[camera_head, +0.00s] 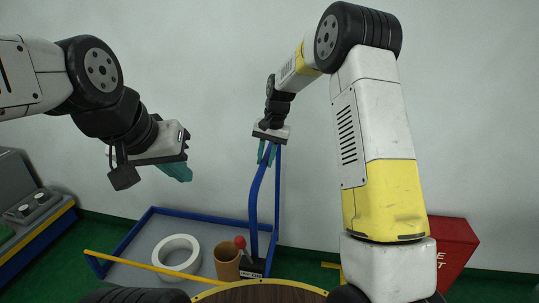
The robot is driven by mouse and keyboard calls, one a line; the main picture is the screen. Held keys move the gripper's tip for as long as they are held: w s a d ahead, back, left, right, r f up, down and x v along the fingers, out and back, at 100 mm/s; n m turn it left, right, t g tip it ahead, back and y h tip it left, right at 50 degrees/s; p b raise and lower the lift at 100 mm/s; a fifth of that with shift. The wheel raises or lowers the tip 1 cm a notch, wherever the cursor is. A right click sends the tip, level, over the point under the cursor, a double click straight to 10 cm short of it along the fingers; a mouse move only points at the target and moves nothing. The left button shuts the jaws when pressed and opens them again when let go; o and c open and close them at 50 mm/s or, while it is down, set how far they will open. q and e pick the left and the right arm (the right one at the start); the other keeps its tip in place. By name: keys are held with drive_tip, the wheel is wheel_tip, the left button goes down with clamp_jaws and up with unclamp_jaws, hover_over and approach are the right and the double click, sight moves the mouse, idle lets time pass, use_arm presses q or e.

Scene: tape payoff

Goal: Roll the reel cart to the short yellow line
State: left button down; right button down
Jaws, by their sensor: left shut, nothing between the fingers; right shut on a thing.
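The reel cart is a low grey deck with a blue rim (196,216) on the green floor, lower centre-left. It carries a white ring-shaped roll (178,252) and a brown tube (227,262). Its tall blue handle (255,200) rises at the right side. My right gripper (268,152) is shut on the top of the handle. My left gripper (178,172) is shut and empty, in the air above the cart's left part. A short yellow strip (331,265) shows on the floor right of the cart, partly hidden by my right arm.
A red box with white lettering (455,245) stands at the right by the pale wall. A grey and blue bench (35,235) is at the left. A thin yellow bar (130,262) crosses in front of the cart. A red ball knob (240,242) stands beside the tube.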

drive_tip(key=shift+a, duration=0.1)
drive_tip(key=c, duration=1.2)
unclamp_jaws()
wheel_tip(320, 180, up, 8)
drive_tip(key=d, duration=0.1)
drive_tip(key=shift+s+d+f, duration=0.15)
drive_tip(key=shift+d, duration=0.1)
